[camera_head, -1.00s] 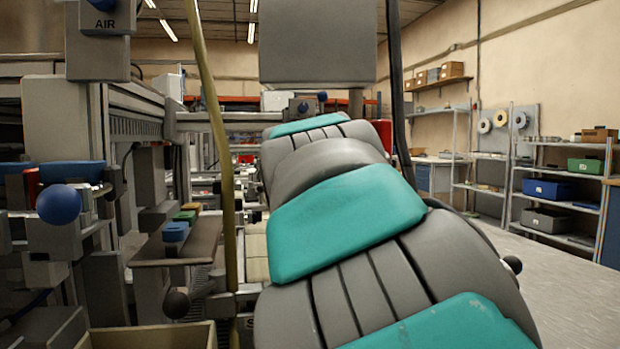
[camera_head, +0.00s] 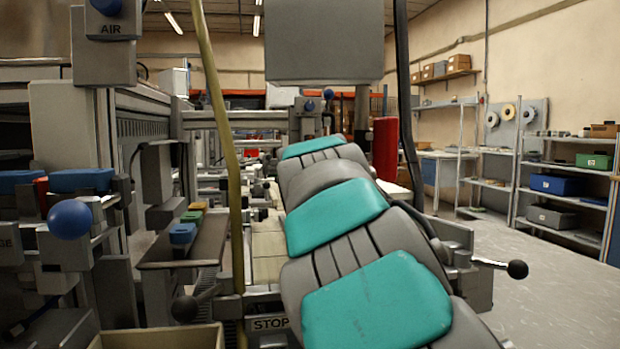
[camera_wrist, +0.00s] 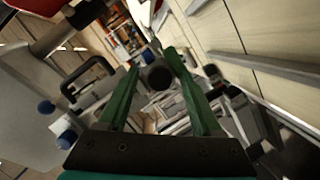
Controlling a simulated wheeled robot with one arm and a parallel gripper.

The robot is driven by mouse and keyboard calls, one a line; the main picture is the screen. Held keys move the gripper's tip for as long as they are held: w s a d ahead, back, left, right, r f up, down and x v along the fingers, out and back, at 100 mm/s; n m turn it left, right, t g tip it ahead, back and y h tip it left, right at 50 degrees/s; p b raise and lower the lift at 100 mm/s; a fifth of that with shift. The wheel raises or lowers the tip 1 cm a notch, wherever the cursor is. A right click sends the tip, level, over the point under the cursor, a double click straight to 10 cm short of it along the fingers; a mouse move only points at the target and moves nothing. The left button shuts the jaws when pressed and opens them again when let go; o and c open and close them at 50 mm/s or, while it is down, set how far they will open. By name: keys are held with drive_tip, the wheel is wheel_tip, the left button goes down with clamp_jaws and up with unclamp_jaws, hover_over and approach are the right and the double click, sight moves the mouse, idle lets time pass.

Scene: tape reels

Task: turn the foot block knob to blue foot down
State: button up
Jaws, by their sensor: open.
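My gripper (camera_wrist: 153,62) shows in the wrist view with two long green fingers spread apart. A dark round knob end (camera_wrist: 158,77) appears between the fingers; I cannot tell whether they touch it. I cannot make out a blue foot or be sure that this is the foot block knob. In the head view my teal and grey arm reaches away from the camera, and its gripper end is hidden behind its own links.
At left stand a blue ball knob (camera_head: 69,219), a tray with small colored blocks (camera_head: 183,233) and a black ball (camera_head: 185,308). A lever with a black ball (camera_head: 517,269) sticks out right of my arm. A red cylinder (camera_head: 385,150) stands behind. The right floor (camera_head: 550,295) is clear.

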clamp_jaws()
idle(0.3)
drive_tip(key=shift+m, duration=0.3)
drive_tip(key=shift+w+d+m+g+y+b, duration=0.2)
drive_tip(key=shift+m+y, duration=0.55)
drive_tip(key=shift+m, duration=1.6)
drive_tip(key=shift+s+m+g+y+b, duration=0.15)
drive_tip(key=shift+m+g+y, duration=0.4)
drive_tip(key=shift+m, duration=1.75)
drive_tip(key=shift+w+d+m+g+y+b, duration=0.15)
drive_tip(key=shift+m+y, duration=0.75)
drive_tip(key=shift+m, duration=1.45)
drive_tip(key=shift+s+m, duration=0.1)
drive_tip(key=shift+m, duration=0.2)
unclamp_jaws()
